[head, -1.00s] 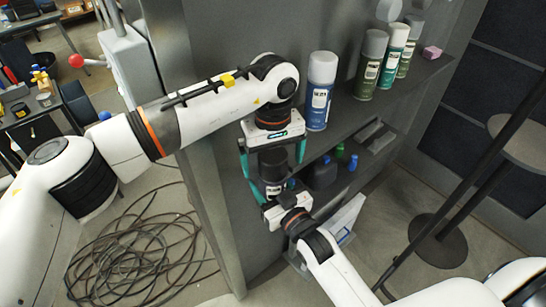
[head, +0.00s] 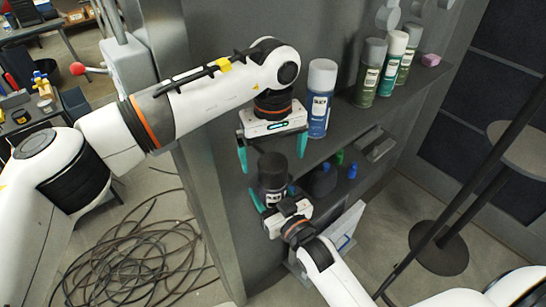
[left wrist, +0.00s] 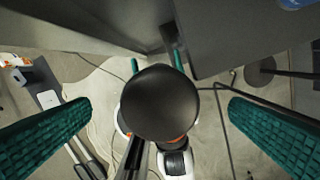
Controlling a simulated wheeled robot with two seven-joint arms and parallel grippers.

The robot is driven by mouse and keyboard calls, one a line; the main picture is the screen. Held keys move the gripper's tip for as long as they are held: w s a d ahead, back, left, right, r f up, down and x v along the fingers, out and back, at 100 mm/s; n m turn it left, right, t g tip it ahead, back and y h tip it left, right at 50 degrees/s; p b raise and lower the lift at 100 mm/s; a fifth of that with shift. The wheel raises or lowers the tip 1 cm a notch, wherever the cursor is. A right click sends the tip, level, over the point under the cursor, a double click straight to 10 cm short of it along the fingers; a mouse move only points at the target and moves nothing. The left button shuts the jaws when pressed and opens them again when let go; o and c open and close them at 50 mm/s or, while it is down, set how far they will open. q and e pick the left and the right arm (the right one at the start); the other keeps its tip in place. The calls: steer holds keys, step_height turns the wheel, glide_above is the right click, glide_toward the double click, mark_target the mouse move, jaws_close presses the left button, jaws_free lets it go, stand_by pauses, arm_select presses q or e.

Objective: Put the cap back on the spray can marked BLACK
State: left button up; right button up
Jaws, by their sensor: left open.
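The black spray can (head: 274,196) stands upright, its white-lettered label facing the head camera; the wording is too small to read surely. A dark cap (head: 272,166) sits on its top, and I cannot tell how firmly it is seated. In the left wrist view the round cap top (left wrist: 160,102) lies between my left fingers, apart from both. My left gripper (head: 272,158) is open and empty, pointing down above the cap. My right gripper (head: 278,203) is shut around the can's lower body from the front; its teal fingers also show past the cap in the left wrist view.
A blue-labelled can with a white cap (head: 320,98) stands on the shelf (head: 345,125), close to my left gripper. Several green-labelled cans (head: 368,74) and a pink block (head: 431,60) stand farther right. Small blue and green bottles (head: 352,170) sit on the lower shelf. Cables (head: 135,260) lie on the floor.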

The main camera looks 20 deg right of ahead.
arm_select(q)
steer(key=shift+r, duration=1.55)
arm_select(e)
steer(key=shift+r, duration=0.1)
arm_select(q)
steer(key=shift+f, duration=0.1)
